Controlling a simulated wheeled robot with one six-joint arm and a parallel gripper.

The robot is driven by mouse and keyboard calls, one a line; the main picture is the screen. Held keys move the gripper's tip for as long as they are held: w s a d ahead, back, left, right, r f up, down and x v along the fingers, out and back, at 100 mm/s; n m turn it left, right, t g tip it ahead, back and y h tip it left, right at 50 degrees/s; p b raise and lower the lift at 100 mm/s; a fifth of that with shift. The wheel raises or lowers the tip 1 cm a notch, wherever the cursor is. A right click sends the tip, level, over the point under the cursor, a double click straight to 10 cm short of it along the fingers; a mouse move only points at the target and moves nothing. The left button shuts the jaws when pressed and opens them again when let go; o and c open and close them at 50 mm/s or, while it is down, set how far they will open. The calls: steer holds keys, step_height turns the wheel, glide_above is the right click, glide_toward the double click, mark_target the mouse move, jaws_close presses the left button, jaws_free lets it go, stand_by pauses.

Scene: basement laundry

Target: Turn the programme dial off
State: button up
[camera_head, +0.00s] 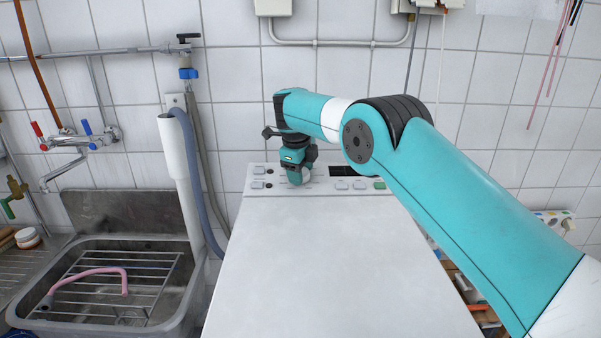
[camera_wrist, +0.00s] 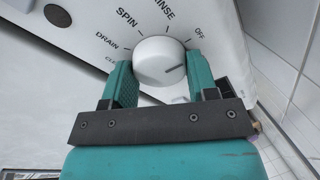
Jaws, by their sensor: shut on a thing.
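The programme dial (camera_wrist: 158,58) is a round white knob, seen in the wrist view on a white control panel (camera_wrist: 95,14). Labels DRAIN, SPIN, RINSE and OFF (camera_wrist: 199,33) curve around it, with another partly hidden at left. Its dark pointer line points right, a little upward, below the OFF mark and toward my right finger. My gripper (camera_head: 297,180) has its teal fingers on both sides of the dial, shut on it. In the head view the gripper reaches down to the panel and covers the dial.
The white machine top (camera_head: 320,265) is clear. Buttons and a dark display (camera_head: 341,171) sit right of my gripper on the panel. A steel sink (camera_head: 110,285) with a pink hose stands at left. A tiled wall is close behind.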

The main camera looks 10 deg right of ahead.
stand_by(0.3)
steer(key=o, duration=0.9)
steer(key=p+v, duration=0.8)
steer(key=v, duration=0.9)
steer(key=shift+s+r, duration=0.15)
steer(key=shift+r, duration=0.1)
steer(key=s+d+r+n+y, duration=0.1)
steer(key=s+d+r+n, duration=0.15)
steer(key=s+n, duration=0.55)
steer(key=s+d+r+n+y, duration=0.1)
steer(key=s+r+n, duration=0.2)
steer(key=s+n, duration=0.55)
steer(key=s+f+n+y, duration=0.1)
steer(key=s+f+n, duration=0.1)
steer(key=s+n, duration=0.3)
steer(key=s+a+f+n+g+y, duration=0.1)
steer(key=s+n, duration=0.5)
steer(key=s, duration=0.7)
steer(key=s+a+f+n+g+y, duration=0.1)
steer(key=s+f+n+y, duration=0.1)
steer(key=s+n, duration=0.3)
steer(key=shift+s+f+n, duration=0.15)
steer(key=shift+s, duration=0.8)
steer(key=shift+s+f+n, duration=0.1)
steer(key=shift+s+f, duration=0.05)
steer(key=shift+s, duration=0.8)
